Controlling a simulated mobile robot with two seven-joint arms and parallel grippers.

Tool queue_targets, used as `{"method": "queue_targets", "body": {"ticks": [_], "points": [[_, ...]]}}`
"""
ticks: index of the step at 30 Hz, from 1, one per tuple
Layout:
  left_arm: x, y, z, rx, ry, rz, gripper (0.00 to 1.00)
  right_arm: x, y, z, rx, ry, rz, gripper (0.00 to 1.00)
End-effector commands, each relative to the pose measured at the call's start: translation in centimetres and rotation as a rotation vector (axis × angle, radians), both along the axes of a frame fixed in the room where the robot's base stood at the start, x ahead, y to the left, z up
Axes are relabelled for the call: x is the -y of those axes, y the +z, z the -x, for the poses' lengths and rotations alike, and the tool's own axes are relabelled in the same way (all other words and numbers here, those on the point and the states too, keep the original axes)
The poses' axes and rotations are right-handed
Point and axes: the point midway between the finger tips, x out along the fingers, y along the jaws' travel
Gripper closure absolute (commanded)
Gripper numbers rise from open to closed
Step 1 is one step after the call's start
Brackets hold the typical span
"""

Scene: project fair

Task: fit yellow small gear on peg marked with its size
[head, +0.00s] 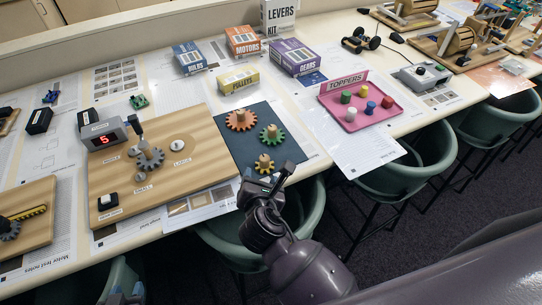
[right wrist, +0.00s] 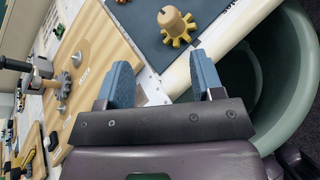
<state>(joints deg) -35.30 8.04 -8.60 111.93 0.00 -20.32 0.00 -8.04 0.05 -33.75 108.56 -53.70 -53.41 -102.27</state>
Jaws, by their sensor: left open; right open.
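The small yellow gear (head: 264,168) with a wooden knob lies on the dark blue mat (head: 238,148), near the table's front edge. In the right wrist view the yellow gear (right wrist: 180,40) is beyond the fingertips. My right gripper (head: 268,184) is open and empty, just in front of the gear and apart from it. Its blue fingers (right wrist: 165,82) are spread. The wooden board (head: 210,165) carries a grey gear (head: 151,159), a round plate by the LARGE label (head: 181,161), and a small grey peg (head: 139,177) near the SMALL label. Only the tips of my left gripper (head: 127,295) show at the bottom edge, open.
An orange gear (head: 241,120) and a green gear (head: 271,135) with knobs lie behind the yellow one. A counter reading 5 (head: 103,138) and a black post stand on the board. A pink toppers tray (head: 384,116) is to the right. Green chairs (head: 312,212) sit below the edge.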

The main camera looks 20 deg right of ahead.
Motion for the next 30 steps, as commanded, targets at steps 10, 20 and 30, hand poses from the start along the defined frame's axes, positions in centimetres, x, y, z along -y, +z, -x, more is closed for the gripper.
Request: {"method": "queue_targets", "body": {"ticks": [10, 20, 30], "points": [[0.0, 0.0, 0.1, -0.001, 0.001, 0.000, 0.57, 1.0, 0.1, 0.1, -0.077, 0.096, 0.366, 0.39], [0.0, 0.0, 0.1, 0.000, 0.001, 0.000, 0.57, 1.8, -1.4, -3.3, -0.080, 0.104, 0.380, 0.39], [0.0, 0.1, 0.0, 0.004, 0.000, 0.000, 0.57, 2.3, -2.4, -5.5, -0.080, 0.103, 0.377, 0.39]]}}
